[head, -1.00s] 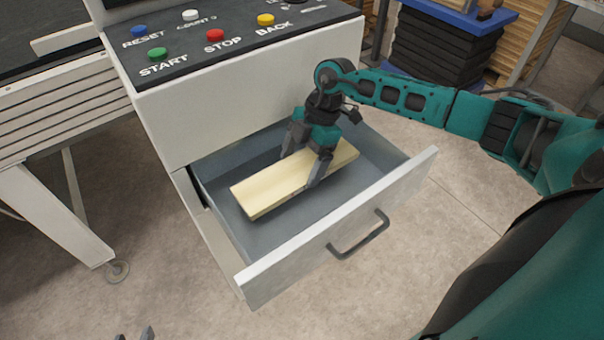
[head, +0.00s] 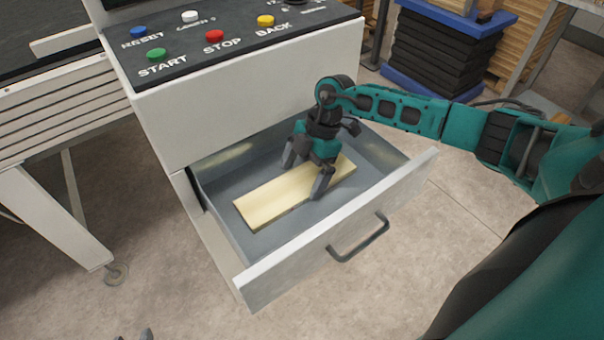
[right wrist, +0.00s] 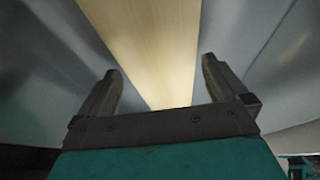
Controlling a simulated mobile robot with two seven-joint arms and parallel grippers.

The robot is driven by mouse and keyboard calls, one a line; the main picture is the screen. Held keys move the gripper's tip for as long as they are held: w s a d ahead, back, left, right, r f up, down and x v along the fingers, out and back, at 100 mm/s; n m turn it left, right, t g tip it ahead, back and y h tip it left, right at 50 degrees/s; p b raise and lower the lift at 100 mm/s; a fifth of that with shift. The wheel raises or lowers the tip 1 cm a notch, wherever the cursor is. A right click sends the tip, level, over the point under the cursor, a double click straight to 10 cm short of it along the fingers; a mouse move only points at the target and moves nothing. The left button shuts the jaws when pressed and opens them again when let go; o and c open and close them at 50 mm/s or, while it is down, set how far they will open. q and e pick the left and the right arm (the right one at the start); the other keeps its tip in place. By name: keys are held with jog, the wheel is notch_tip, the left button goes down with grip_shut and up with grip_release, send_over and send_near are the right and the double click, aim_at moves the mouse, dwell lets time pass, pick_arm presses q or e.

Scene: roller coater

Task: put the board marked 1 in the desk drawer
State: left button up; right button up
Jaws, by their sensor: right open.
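The pale wooden board (head: 275,198) lies flat in the open desk drawer (head: 320,235). No number shows on its visible face. My right gripper (head: 306,180) is over the board's right part, inside the drawer, with its fingers apart on either side of the board. In the right wrist view the board (right wrist: 150,40) runs between the two open fingers (right wrist: 160,85), with a gap on each side. My left gripper shows only as a small dark tip (head: 146,335) at the bottom edge of the head view; its jaws cannot be made out.
The drawer front with its dark handle (head: 358,240) faces me. Above it is a control panel (head: 220,40) with coloured buttons. A white conveyor frame (head: 60,110) stands at the left. A dark stack (head: 440,50) stands at the back right.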

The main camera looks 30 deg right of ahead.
pick_arm(q)
jog(key=shift+s+a+p, duration=0.25)
jog(key=shift+a+p, duration=0.15)
jog(key=shift+p, duration=0.2)
pick_arm(e)
jog(key=v, duration=1.1)
pick_arm(q)
jog(key=shift+r, duration=0.15)
pick_arm(e)
jog(key=shift+r, duration=0.1)
jog(key=shift+a, duration=0.1)
